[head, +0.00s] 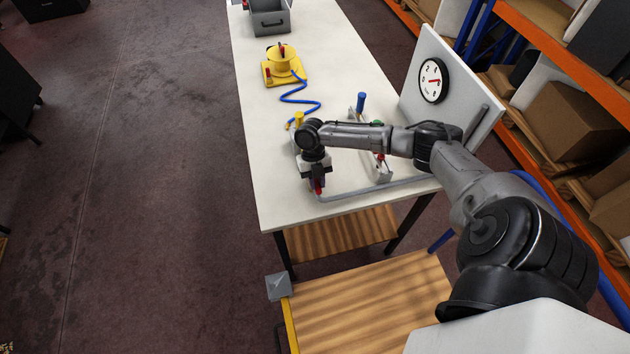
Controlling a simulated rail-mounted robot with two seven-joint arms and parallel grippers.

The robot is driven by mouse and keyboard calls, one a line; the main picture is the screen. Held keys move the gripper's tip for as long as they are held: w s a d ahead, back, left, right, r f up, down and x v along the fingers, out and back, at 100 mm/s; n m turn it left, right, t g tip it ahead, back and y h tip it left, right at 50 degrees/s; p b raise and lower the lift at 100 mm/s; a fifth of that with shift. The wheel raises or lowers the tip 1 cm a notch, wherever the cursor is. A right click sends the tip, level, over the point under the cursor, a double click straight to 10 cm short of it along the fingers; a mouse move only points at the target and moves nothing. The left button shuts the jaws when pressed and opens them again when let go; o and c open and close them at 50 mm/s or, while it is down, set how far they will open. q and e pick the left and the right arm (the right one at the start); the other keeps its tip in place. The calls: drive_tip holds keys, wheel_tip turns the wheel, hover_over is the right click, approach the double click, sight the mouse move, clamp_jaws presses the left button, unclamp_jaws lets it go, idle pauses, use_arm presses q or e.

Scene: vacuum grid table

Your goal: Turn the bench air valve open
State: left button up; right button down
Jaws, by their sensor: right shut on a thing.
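My right gripper (317,183) points down near the front left of the white bench (283,203). It is shut on a small red part, the red valve handle (318,187), of which only a little shows below the fingers. The rest of the air valve is hidden behind the gripper, so its turn angle cannot be told. A grey pipe (365,191) runs from there along the bench front to the right. A round gauge (433,80) with a red needle is on the upright white panel (405,92). My left gripper is out of view.
A yellow device (283,65) with a coiled blue hose (297,99) stands farther back. A grey bin (270,20) is at the far end. A post with a blue top (361,102) stands behind my right forearm. Orange shelving (560,60) with boxes is on the right.

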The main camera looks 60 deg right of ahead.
drive_tip(key=c, duration=1.2)
unclamp_jaws()
drive_tip(key=shift+c, duration=0.2)
drive_tip(key=shift+o, duration=1.2)
drive_tip(key=shift+r, duration=0.1)
drive_tip(key=v, duration=1.3)
drive_tip(key=shift+r+b, duration=0.35)
drive_tip(key=shift+b, duration=0.05)
